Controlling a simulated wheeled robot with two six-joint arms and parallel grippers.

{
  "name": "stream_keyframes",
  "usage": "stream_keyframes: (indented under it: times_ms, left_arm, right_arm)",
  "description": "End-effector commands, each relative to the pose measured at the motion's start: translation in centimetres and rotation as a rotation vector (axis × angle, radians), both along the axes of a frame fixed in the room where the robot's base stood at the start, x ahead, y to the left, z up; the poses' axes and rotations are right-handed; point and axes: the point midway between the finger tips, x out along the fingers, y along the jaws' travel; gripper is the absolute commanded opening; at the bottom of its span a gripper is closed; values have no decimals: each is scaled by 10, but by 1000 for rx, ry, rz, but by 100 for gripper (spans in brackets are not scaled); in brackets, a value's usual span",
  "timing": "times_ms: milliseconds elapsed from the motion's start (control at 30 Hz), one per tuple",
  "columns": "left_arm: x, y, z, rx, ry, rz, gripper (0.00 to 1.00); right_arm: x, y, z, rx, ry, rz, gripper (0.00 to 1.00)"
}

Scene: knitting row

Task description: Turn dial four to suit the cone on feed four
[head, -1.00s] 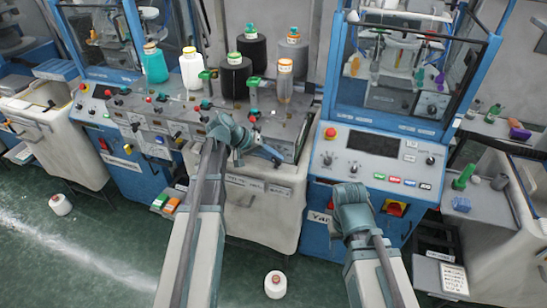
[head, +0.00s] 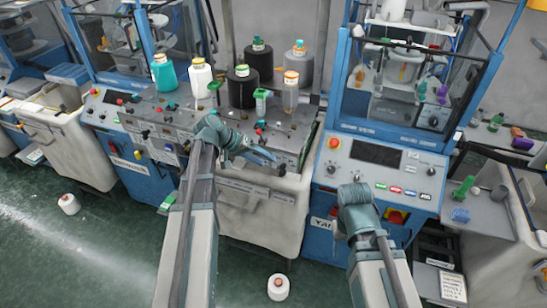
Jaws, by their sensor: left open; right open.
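Yarn cones stand on the grey machine deck (head: 185,112) in the head view: a teal one (head: 164,76), a white one (head: 201,84), two black ones (head: 242,92) (head: 258,65), a grey one (head: 298,66) and a pale one with an orange top (head: 290,98). Small coloured knobs (head: 145,134) line the deck's front. I cannot read which is dial four or which feed is four. My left gripper (head: 264,157) is open and empty over the deck's front right, hiding part of it. My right gripper (head: 354,192) is open, in front of the right machine's panel; its fingertips are hard to make out.
The right machine's control panel (head: 352,178) has a dark screen (head: 376,153), a red button and knobs. A cream bin front (head: 262,208) lies below the deck. White cones lie on the green floor (head: 278,287) (head: 69,204). A grey side table (head: 482,210) is at right.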

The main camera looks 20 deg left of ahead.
Motion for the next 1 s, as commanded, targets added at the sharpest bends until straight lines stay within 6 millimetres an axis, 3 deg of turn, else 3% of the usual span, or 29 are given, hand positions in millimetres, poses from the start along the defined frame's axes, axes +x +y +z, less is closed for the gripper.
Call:
stream_keyframes:
  times_ms: [33, 300, 1000]
  left_arm:
    - [-4, 7, 15, -1, 0, 2, 51]
    - [-18, 30, 39, 0, 1, 1, 51]
    - [-23, 37, 43, 0, 1, -2, 51]
  right_arm:
    - [0, 0, 15, 0, 0, -1, 50]
    - [0, 0, 39, -1, 2, 2, 50]
    - [0, 0, 43, -1, 2, 3, 50]
